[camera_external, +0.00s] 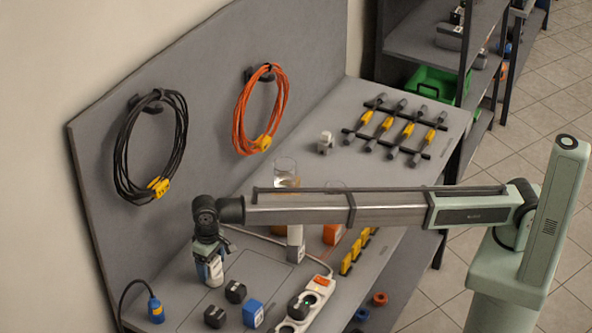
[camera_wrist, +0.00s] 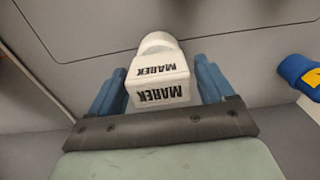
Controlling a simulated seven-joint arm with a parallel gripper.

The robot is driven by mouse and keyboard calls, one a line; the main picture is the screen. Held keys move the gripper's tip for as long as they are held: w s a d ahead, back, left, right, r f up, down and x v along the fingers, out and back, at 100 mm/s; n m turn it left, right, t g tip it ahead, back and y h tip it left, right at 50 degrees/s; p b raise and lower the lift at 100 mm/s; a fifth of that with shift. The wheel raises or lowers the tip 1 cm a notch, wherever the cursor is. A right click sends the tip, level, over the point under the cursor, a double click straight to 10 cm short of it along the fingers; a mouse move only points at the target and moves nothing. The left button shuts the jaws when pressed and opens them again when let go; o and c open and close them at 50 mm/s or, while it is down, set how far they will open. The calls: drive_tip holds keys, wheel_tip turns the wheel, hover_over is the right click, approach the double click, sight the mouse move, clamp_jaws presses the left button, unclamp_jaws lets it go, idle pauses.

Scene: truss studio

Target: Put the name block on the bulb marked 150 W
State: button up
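The white name block (camera_wrist: 160,82), lettered MAREK on two faces, sits between the blue fingers of my gripper (camera_wrist: 160,85) in the wrist view. The fingers lie close against both sides of it. In the external view my gripper (camera_external: 212,272) points down over the left part of the bench, with a whitish part showing at the fingers. Two glass-topped upright items stand behind my arm: one with clear glass (camera_external: 285,172) and one with an orange lower part (camera_external: 333,234). My arm hides their middles. No 150 W marking is legible, so I cannot tell which thing is that bulb.
A white power strip (camera_external: 307,303), dark cubes (camera_external: 235,292) and a blue cube (camera_external: 253,314) lie near the front. A blue plug (camera_external: 155,311) is at left. A small white piece (camera_external: 325,142) and a rack of rods (camera_external: 396,128) are farther back. Cables hang on the panel.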

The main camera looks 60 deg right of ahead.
drive_tip(key=shift+o, duration=0.5)
drive_tip(key=shift+r, duration=0.1)
wheel_tip(320, 180, up, 12)
